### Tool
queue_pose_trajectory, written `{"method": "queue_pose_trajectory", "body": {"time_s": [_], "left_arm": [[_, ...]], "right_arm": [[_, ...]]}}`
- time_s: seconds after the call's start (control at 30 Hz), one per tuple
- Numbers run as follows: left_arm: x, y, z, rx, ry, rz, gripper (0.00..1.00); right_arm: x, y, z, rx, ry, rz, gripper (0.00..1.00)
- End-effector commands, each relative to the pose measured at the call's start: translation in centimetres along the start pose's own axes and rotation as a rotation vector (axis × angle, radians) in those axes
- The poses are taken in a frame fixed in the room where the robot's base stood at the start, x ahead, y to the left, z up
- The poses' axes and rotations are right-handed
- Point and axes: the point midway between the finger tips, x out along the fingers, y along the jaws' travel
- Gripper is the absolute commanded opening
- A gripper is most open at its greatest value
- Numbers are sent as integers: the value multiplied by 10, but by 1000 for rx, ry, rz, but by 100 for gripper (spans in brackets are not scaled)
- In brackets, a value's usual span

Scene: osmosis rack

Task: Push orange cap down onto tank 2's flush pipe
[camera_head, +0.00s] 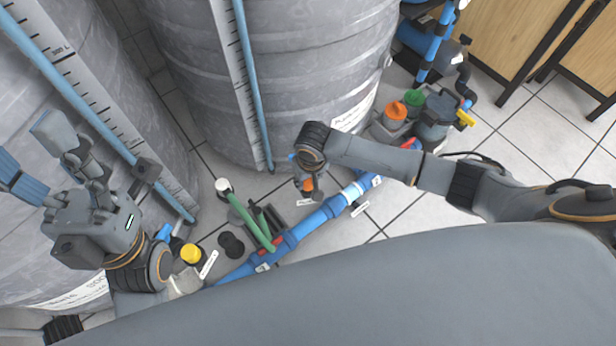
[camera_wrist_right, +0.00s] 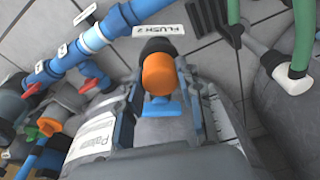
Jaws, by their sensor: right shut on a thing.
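The orange cap (camera_wrist_right: 158,76) sits between the fingers of my right gripper (camera_wrist_right: 160,112), which is shut on it. Tank 2's flush pipe (camera_wrist_right: 158,46) shows as a dark pipe end directly against the cap, next to the FLUSH 2 label (camera_wrist_right: 158,29). How far the cap is over the pipe I cannot tell. In the head view my right gripper (camera_head: 305,177) points down to the floor, and the cap (camera_head: 308,184) shows just under it. My left gripper (camera_head: 72,152) is raised at the left, away from the pipe; its jaw opening is unclear.
A large grey tank (camera_head: 290,60) stands close behind my right gripper. A blue pipe (camera_head: 318,217) with red valve handles runs along the floor in front. A green hose (camera_head: 250,220) lies left of the gripper. Pumps with orange and green caps (camera_head: 396,110) stand at right.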

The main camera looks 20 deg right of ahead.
Motion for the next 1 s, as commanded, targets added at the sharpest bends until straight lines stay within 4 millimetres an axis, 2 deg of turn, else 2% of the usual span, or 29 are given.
{"method": "queue_pose_trajectory", "body": {"time_s": [0.03,0.1,0.17,0.43,0.57,0.67,1.0], "left_arm": [[0,0,0,0,-1,0,63],[0,0,0,0,-2,0,63],[0,0,0,0,-2,-1,63],[0,0,0,1,1,-1,63],[1,0,0,1,2,-1,63],[0,0,0,1,2,-1,63],[0,0,0,0,0,0,63]], "right_arm": [[1,0,0,0,0,0,38],[0,0,0,0,0,-1,52],[0,0,0,0,0,-1,63],[0,0,0,0,0,-1,63],[-7,-1,-1,-1,3,-3,63],[-21,-1,-1,-2,4,-4,63],[-92,0,-1,-2,4,-2,63]]}}
